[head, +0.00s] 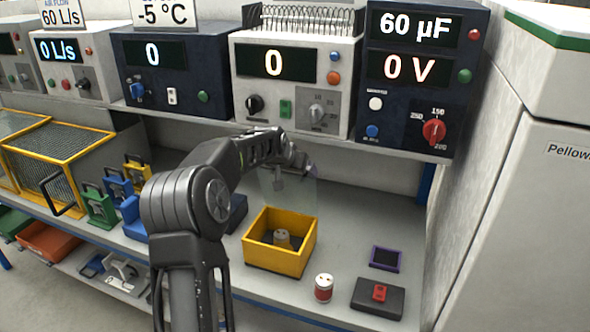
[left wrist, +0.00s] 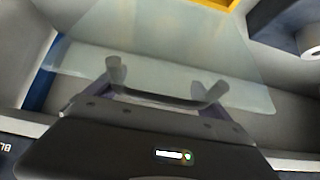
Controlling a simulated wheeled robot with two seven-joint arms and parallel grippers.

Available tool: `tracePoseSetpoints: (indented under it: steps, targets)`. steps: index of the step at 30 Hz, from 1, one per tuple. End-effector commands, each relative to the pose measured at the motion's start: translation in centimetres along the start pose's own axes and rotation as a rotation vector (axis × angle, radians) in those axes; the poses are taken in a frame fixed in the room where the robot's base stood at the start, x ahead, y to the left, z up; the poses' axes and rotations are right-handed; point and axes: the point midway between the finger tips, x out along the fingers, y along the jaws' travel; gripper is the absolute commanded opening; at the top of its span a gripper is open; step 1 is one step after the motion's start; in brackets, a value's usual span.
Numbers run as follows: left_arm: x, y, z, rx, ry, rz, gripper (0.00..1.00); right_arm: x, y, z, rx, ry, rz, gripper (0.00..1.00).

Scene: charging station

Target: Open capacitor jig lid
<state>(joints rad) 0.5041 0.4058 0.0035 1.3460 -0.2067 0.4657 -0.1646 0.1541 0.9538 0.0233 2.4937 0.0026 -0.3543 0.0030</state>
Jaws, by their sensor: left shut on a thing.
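The capacitor jig is a yellow open-topped box (head: 259,256) on the bench in the head view, with a pale capacitor (head: 282,237) standing inside. Its clear lid (head: 303,192) is raised, standing up over the back of the box. The lid also shows in the left wrist view (left wrist: 170,45), with a dark bar handle (left wrist: 165,98) on it. My left gripper (head: 288,173) is at the raised lid, shut on the handle; its fingers show in the left wrist view (left wrist: 163,100). The exact finger contact is partly hidden. My right gripper is not in view.
A red and white capacitor (head: 324,288) stands right of the box. A dark block with a red part (head: 379,296) and a purple-framed pad (head: 385,258) lie farther right. Instrument boxes (head: 295,80) stand on the shelf above. Coloured fixtures (head: 100,207) stand at left.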

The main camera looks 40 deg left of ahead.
Motion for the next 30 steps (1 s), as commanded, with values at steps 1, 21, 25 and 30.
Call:
tracePoseSetpoints:
  steps: [1, 21, 25, 30]
  targets:
    - [0.8, 0.0, 1.6, -0.003, -0.033, 0.003, 0.2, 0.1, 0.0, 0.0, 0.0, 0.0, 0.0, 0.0]
    - [-0.4, 0.0, 0.6, -0.003, -0.028, 0.002, 1.0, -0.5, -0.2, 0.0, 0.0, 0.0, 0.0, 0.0]
    - [-1.3, 0.0, -0.1, -0.003, -0.024, 0.002, 1.0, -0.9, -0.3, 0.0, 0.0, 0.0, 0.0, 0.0]
    - [-2.5, 0.0, -0.8, -0.003, -0.022, 0.002, 1.0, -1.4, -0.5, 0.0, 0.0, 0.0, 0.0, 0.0]
